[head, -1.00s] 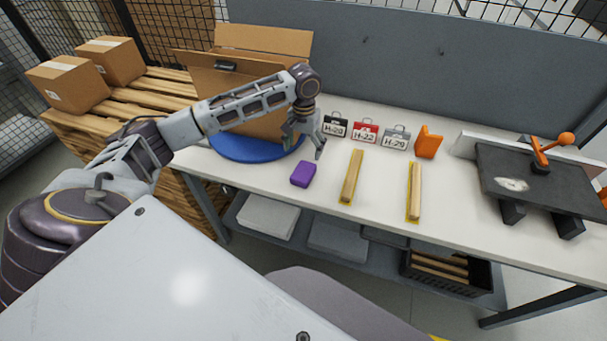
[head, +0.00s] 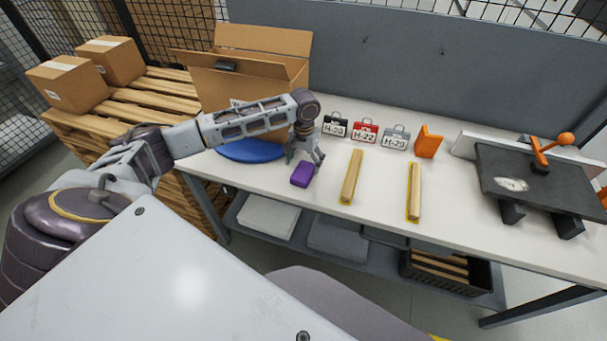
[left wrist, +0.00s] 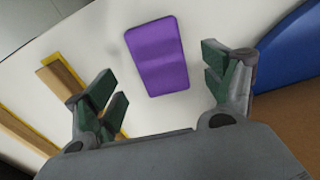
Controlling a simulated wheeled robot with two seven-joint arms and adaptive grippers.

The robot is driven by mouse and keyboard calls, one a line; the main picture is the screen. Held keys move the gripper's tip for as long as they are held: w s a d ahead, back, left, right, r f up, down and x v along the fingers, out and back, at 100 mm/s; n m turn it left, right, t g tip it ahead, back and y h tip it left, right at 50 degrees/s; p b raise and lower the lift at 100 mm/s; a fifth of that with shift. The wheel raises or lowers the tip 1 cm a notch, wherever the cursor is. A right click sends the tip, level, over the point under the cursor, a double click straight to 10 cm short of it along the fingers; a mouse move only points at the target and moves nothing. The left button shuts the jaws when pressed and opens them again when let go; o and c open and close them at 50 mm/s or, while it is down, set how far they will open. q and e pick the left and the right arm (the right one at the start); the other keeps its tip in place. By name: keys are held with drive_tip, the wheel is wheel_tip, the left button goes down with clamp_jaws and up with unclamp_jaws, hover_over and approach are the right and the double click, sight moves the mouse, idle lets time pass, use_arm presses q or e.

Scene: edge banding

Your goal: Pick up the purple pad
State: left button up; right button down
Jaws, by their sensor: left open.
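The purple pad (head: 302,174) lies flat on the white table near its front edge, left of the wooden strips. In the left wrist view the purple pad (left wrist: 158,56) shows whole, ahead of and between the two spread fingers. My left gripper (head: 305,160) is open and empty, pointing down just behind and above the pad. In the left wrist view the left gripper (left wrist: 165,88) has a finger on either side, apart from the pad. My right gripper is not in view.
A blue round base (head: 250,152) and an open cardboard box (head: 262,62) stand left of the pad. Two wooden strips (head: 352,176) (head: 414,190) lie to the right. Label cards (head: 365,131), an orange block (head: 428,141) and a black machine table (head: 540,180) stand farther along.

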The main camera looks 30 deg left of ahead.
sight(303, 171)
use_arm(q)
drive_tip(key=shift+f+p, duration=0.3)
drive_tip(key=shift+f, duration=2.3)
drive_tip(key=c, duration=0.9)
